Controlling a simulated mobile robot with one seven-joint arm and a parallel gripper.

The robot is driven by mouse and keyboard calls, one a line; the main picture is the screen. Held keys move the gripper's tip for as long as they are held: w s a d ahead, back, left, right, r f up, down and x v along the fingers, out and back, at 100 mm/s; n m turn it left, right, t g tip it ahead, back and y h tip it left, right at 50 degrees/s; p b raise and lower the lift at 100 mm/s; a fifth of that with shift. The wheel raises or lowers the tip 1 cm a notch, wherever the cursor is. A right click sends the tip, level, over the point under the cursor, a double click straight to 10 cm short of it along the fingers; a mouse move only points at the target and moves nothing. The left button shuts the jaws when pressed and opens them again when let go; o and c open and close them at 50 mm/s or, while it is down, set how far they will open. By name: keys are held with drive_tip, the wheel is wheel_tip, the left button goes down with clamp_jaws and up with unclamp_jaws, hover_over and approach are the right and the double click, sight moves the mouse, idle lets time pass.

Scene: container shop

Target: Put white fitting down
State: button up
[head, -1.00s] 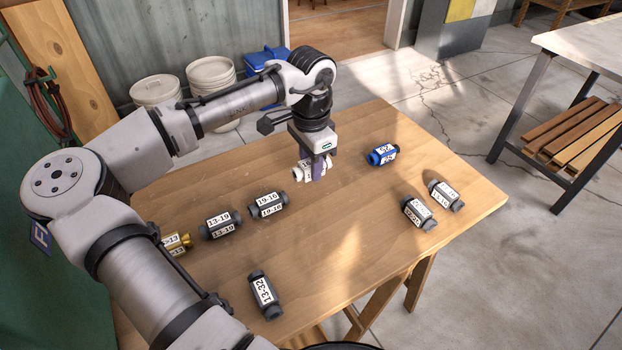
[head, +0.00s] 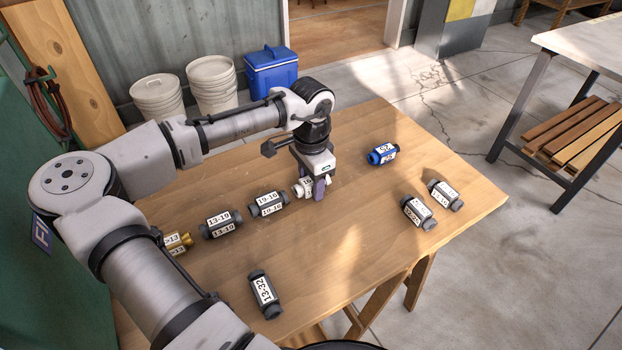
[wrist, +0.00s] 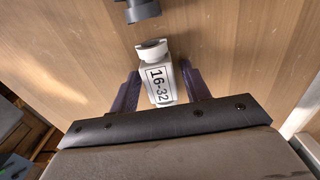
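The white fitting (head: 300,188) is between the fingers of my gripper (head: 317,190), at or just above the wooden table; I cannot tell whether it touches the wood. In the wrist view the white fitting (wrist: 158,78) lies lengthwise between the two dark purple fingers of my gripper (wrist: 160,85), its 16-32 label facing the camera.
The table (head: 330,270) also carries dark fittings: 19-16 (head: 268,204) just left of my gripper, 13-19 (head: 221,223), 13-32 (head: 265,294) and two at right (head: 418,212) (head: 445,195). A blue fitting (head: 382,154) and a gold one (head: 178,243) stand apart. The front middle is clear.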

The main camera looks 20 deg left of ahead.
drive_tip(key=shift+o, duration=0.2)
drive_tip(key=shift+r, duration=0.1)
wheel_tip(320, 180, up, 12)
idle(0.5)
